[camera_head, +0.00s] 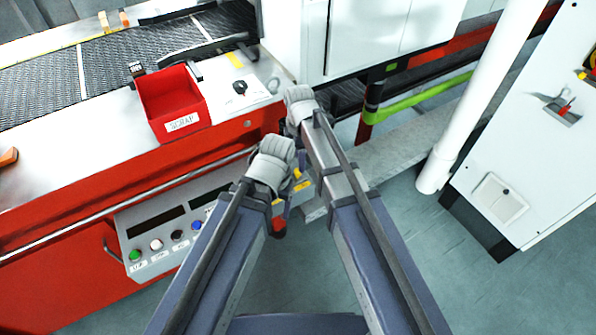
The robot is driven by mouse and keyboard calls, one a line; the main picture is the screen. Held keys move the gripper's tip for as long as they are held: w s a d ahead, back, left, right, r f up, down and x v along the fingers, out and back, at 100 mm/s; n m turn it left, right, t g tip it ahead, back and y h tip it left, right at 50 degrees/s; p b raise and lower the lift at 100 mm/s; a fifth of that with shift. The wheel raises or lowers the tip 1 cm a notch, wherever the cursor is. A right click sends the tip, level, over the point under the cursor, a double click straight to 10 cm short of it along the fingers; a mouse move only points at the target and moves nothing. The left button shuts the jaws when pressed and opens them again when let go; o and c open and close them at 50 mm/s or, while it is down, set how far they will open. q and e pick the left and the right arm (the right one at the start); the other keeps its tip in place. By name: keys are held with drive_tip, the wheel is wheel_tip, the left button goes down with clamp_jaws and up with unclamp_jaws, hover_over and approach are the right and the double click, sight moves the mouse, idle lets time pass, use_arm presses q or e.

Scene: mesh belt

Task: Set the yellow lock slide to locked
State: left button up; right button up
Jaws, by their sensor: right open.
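My two arms come up from the bottom and hide much of the middle. Small yellow pieces (302,185) show between the arms, near the right end of the button panel. I cannot tell whether one is the lock slide or how it is set. What looks like part of my right gripper (281,212) shows in the gap between the arms, mostly covered by them. It is open, and no held object shows. I cannot tell whether it touches anything. My left gripper is hidden behind its own arm.
A red scrap bin (172,104) stands on the machine's pale ledge beside the dark mesh belt (135,55). The button panel (160,228) is low on the red front. A white cabinet (535,140) and a white pipe (475,100) stand right. Grey floor (430,260) is clear.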

sight(295, 176)
drive_tip(key=shift+w+a+f+n, duration=0.15)
drive_tip(key=shift+w+n, duration=0.45)
drive_tip(key=shift+w, duration=0.05)
drive_tip(key=shift+w+a+f+n, duration=0.1)
drive_tip(key=shift+w+n, duration=0.5)
wheel_tip(295, 176, down, 8)
drive_tip(key=b, duration=0.8)
drive_tip(key=shift+r, duration=0.1)
clamp_jaws()
drive_tip(key=shift+s, duration=0.1)
